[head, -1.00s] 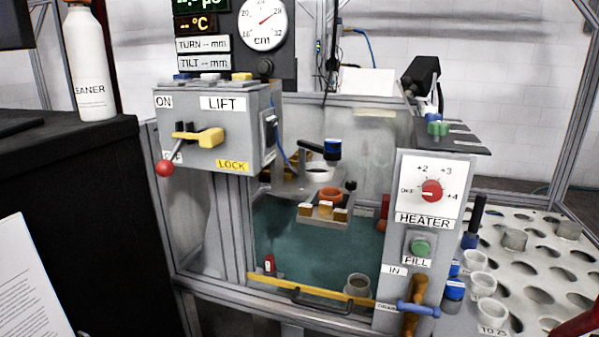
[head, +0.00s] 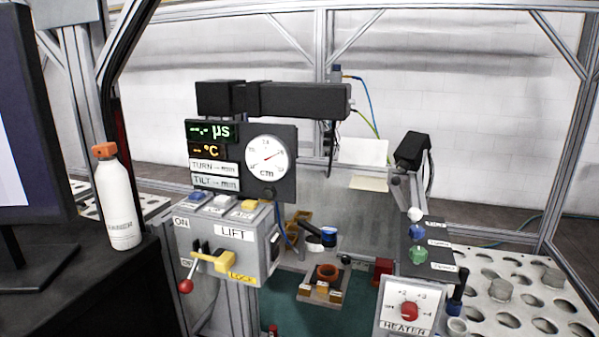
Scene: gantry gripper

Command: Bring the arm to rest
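Neither of my grippers shows in the head view, and no arm of mine can be made out. The grey LIFT box (head: 222,255) stands at the left front of the rig, with a yellow LOCK handle (head: 218,263) and a red-knobbed lever (head: 186,286) on its front. Several coloured buttons (head: 222,202) sit on its top. Behind it are the dial gauge (head: 267,158) and the lit displays (head: 211,141).
A white bottle with an orange cap (head: 118,205) stands on the black cabinet (head: 105,285) at the left, next to a monitor (head: 30,120). A perforated white rack (head: 510,307) is at the right. Metal frame posts (head: 565,130) enclose the area. A black box-shaped unit (head: 272,99) spans above the displays.

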